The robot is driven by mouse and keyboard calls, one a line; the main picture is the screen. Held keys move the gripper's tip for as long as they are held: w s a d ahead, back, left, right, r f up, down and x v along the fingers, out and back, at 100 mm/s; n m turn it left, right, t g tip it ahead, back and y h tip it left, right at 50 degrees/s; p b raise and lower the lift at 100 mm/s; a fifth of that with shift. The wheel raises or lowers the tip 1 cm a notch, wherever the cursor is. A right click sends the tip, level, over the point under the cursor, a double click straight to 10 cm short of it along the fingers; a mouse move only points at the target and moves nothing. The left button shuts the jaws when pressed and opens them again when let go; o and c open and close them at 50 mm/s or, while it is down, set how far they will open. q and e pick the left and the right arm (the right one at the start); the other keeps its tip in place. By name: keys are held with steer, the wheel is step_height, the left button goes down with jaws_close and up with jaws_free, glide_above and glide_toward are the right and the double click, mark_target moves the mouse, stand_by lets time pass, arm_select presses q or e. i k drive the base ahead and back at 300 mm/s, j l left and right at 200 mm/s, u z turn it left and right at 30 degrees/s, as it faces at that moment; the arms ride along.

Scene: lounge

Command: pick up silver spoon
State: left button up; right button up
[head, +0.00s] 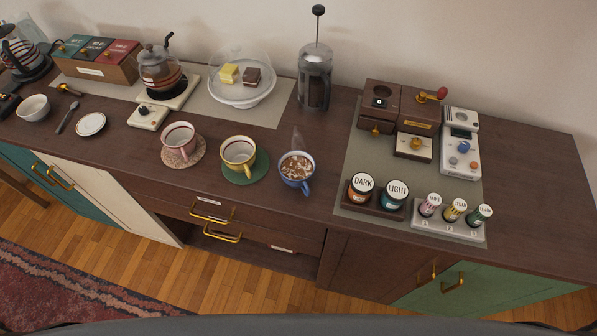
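A small silver spoon (67,118) lies on the dark wooden sideboard (330,215) at the left of the head view. It lies between a white bowl (35,108) on its left and a small white saucer (91,124) on its right. It looks clear of both. A short gold-coloured tool with a dark end (70,90) lies just behind it. Neither of my grippers is in view.
A pink cup (179,137), a yellow cup (238,154) and a blue mug (297,169) stand along the front. A glass kettle (160,75), a French press (315,78) and a domed cake stand (240,92) stand behind. Drawer handles (222,234) protrude below.

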mark_target(75, 104)
steer(key=u, duration=1.5)
steer(key=i+j+z, duration=0.1)
steer(key=i+j, duration=0.3)
